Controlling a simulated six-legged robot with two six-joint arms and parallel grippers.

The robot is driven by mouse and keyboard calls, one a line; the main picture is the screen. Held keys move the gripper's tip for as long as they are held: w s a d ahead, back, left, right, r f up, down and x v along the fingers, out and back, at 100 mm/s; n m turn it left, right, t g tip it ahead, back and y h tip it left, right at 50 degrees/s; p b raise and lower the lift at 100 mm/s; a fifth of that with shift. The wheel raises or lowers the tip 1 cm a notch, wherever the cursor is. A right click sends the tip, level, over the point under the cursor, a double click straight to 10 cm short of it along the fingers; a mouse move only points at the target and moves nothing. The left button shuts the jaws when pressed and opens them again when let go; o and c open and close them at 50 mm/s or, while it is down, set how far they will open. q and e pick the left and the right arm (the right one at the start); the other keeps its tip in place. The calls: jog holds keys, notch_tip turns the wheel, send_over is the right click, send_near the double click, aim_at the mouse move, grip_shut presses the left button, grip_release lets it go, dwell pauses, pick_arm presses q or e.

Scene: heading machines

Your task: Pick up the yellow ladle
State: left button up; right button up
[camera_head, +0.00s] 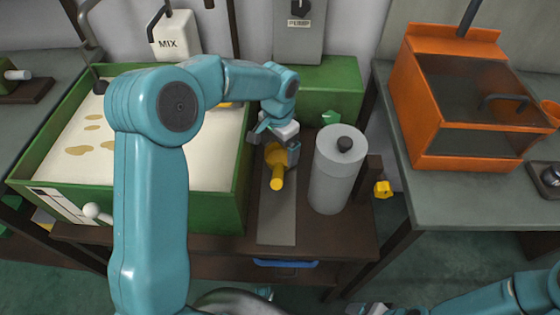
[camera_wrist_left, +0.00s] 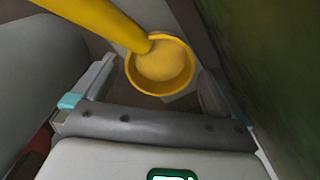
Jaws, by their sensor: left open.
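The yellow ladle (camera_head: 277,182) is on the brown table between the green tank and the grey cylinder. In the head view its handle points toward me and part of it is hidden by my left gripper (camera_head: 278,150). In the left wrist view the ladle's round bowl (camera_wrist_left: 162,68) lies between and beyond the open fingers, with the handle running to the upper left. My left gripper (camera_wrist_left: 150,92) is open, and I cannot tell whether a finger touches the ladle. My right gripper (camera_head: 368,308) shows only partly at the bottom edge.
The green tank (camera_head: 240,190) of pale liquid stands close on the left. The grey cylinder (camera_head: 335,180) with a black knob stands close on the right. An orange box (camera_head: 430,110) sits on the right bench. A grey strip (camera_head: 277,225) in front is clear.

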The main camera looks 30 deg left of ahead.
aim_at(278, 155)
pick_arm(q)
notch_tip(278, 155, down, 4)
jog(key=shift+r, duration=0.1)
jog(key=c, duration=0.7)
jog(key=shift+r, duration=0.1)
notch_tip(278, 155, up, 20)
jog(key=p, duration=0.3)
jog(key=shift+o, duration=0.9)
